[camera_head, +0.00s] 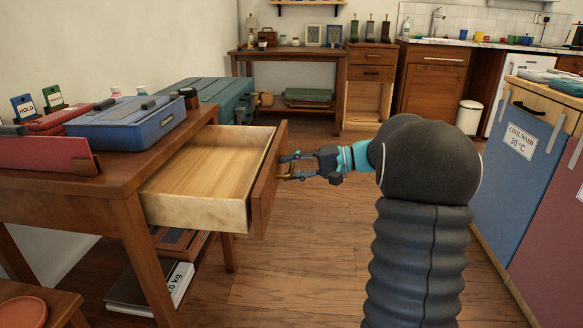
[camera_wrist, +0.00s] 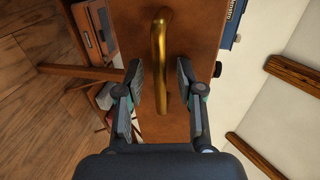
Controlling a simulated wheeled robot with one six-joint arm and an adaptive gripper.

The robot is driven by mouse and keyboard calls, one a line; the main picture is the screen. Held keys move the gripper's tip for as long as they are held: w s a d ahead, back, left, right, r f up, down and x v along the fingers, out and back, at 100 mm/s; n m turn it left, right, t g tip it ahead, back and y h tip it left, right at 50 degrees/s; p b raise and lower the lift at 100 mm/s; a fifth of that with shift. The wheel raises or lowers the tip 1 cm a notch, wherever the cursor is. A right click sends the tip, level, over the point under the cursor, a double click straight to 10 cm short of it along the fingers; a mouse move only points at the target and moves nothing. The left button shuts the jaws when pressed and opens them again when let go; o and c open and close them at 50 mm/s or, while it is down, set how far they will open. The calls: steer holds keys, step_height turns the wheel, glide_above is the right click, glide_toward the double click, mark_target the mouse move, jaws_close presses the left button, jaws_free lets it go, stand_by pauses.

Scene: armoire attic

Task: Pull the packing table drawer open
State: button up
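The packing table (camera_head: 135,168) is brown wood and stands at the left in the head view. Its drawer (camera_head: 215,163) is pulled well out, and the pale wooden inside is empty. The drawer's brown front (camera_head: 263,185) faces right. In the wrist view a brass bar handle (camera_wrist: 158,45) stands on that front. My gripper (camera_head: 287,168) is at the handle. In the wrist view its two fingers (camera_wrist: 160,82) are on either side of the handle, with gaps between them and the bar, so it is open around the handle.
A blue case (camera_head: 125,128) and red folders lie on the tabletop. A green chest (camera_head: 215,95) stands behind the table. The wooden floor (camera_head: 300,250) in front of the drawer is clear.

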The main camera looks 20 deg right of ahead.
steer(key=v, duration=1.2)
stand_by(0.3)
